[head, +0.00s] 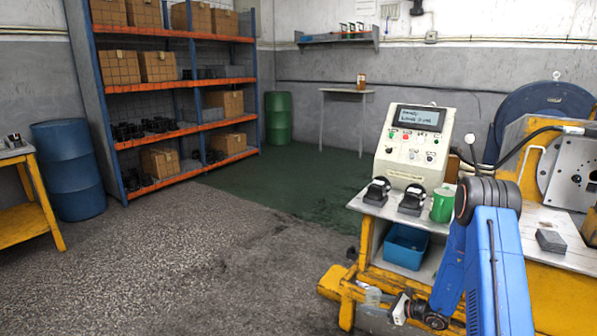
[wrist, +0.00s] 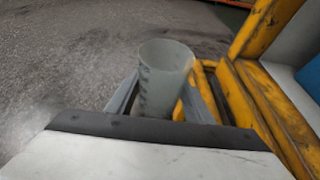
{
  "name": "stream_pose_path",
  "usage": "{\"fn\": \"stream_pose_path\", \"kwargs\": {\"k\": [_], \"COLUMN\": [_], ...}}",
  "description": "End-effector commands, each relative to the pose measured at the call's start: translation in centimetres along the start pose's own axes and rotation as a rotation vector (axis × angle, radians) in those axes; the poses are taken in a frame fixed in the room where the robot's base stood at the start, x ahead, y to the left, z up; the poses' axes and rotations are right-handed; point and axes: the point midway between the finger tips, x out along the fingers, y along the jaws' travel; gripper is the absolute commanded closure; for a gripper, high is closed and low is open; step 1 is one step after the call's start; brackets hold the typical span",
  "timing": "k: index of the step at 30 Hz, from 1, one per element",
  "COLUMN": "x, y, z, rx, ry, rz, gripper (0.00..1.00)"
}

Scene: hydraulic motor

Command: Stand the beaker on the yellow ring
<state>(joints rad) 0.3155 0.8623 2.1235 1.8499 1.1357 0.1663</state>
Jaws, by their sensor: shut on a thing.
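The beaker (wrist: 165,75) is a translucent, pale cylinder with dark markings on its side, in the middle of the wrist view. My gripper (wrist: 163,108) is shut on it, with one grey finger on each side. In the head view my gripper (head: 385,307) is low at the front of the yellow bench frame, and the beaker there is too small and pale to make out clearly. I cannot make out a yellow ring in either view.
A bench (head: 385,210) on a yellow frame (head: 345,290) carries a control box (head: 415,145), two black-and-silver parts and a green can (head: 443,204). A blue bin (head: 405,246) sits on its lower shelf. The grey floor to the left is clear.

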Motion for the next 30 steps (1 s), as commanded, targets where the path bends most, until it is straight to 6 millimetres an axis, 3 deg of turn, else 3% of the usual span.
{"fn": "stream_pose_path", "kwargs": {"k": [8, 21, 26, 30], "x": [0.7, -0.3, -0.7, -1.4], "y": [0.2, -0.1, -0.7, -1.5], "z": [0.5, 0.2, 2.2, 5.4], "rx": [0.084, 0.153, 0.155, 0.163], "ry": [-0.014, 0.006, 0.009, 0.013], "rz": [-0.184, -0.382, -0.407, -0.441], "gripper": [0.78, 0.78, 0.78, 0.78]}}
